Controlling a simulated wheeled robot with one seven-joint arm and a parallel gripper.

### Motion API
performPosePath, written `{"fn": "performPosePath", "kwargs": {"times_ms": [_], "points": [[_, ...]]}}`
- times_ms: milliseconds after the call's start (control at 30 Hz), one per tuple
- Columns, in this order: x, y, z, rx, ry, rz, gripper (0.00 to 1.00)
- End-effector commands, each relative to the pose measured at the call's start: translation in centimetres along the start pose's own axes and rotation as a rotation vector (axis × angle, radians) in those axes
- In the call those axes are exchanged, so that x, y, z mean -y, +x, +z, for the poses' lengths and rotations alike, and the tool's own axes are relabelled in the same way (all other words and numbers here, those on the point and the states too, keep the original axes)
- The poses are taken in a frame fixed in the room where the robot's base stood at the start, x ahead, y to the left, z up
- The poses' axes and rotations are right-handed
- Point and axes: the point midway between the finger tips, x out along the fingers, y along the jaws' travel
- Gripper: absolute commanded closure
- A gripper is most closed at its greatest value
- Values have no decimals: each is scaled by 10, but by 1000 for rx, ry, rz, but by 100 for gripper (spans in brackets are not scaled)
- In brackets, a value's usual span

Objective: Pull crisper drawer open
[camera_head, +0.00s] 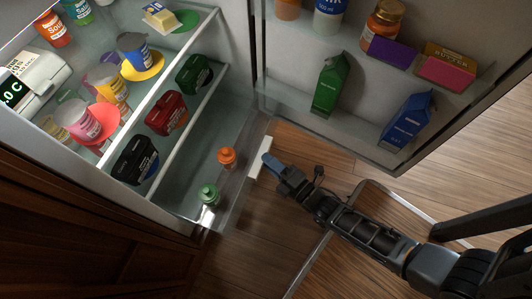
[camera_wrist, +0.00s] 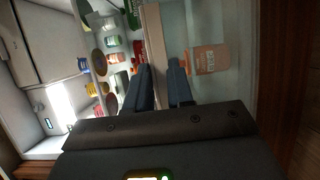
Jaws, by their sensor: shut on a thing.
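The crisper drawer (camera_head: 226,190) is a clear bin at the bottom of the open fridge in the head view. Its front carries a pale handle bar (camera_head: 260,160). An orange-capped container (camera_head: 227,157) and a green-capped bottle (camera_head: 208,196) are inside. My gripper (camera_head: 268,160) reaches in from the lower right, with its blue fingertips at the handle. In the wrist view, my gripper's two dark fingers (camera_wrist: 160,88) are on either side of the handle bar (camera_wrist: 154,45), shut on it. An orange-labelled container (camera_wrist: 207,58) shows behind the clear front. The finger contact is partly hidden.
The fridge door (camera_head: 420,140) stands open at the right, with cartons and jars on its shelves. Fridge shelves (camera_head: 150,105) with several tubs and cups are above the drawer. Wood floor (camera_head: 262,235) lies clear in front of the drawer. A brown cabinet (camera_head: 80,240) is at lower left.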

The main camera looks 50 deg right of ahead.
Motion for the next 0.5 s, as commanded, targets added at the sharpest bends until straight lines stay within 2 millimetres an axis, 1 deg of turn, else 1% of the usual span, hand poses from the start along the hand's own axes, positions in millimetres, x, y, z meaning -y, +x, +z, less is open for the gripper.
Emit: {"fn": "performPosePath", "kwargs": {"times_ms": [33, 200, 233, 433, 500], "points": [[9, -6, 0, 0, -3, -24, 100], [9, -5, 0, 0, -4, -23, 100], [9, -5, 0, 0, -4, -23, 77], [7, -4, 0, -1, -3, -18, 58], [6, -3, 0, -1, -2, -15, 57]]}}
